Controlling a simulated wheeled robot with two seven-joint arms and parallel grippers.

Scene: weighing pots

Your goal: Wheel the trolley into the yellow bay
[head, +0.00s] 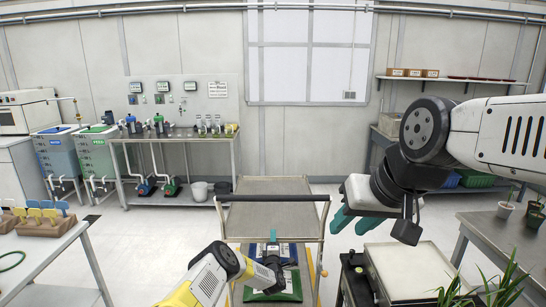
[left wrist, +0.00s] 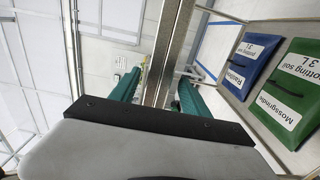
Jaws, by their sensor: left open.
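The trolley (head: 272,186) stands in front of me, with a bare grey top, a dark handle bar (head: 270,198) on my side and a lower shelf. My left gripper (head: 273,240) is below the handle bar, in front of the trolley. In the left wrist view its teal fingers (left wrist: 158,92) are apart, with a metal bar of the trolley (left wrist: 172,40) showing between them; I cannot tell if they touch it. My right gripper (head: 355,220) is open and empty, right of the trolley. A narrow yellow strip (head: 311,270) shows beside the trolley; I see no clear yellow bay.
A blue bag (left wrist: 248,62) and a green bag (left wrist: 290,92) lie on the lower shelf. A pump bench (head: 180,137) stands at back left. A side table (head: 45,245) is at left, a plant bench (head: 500,235) at right. Free floor (head: 115,235) lies left of the trolley.

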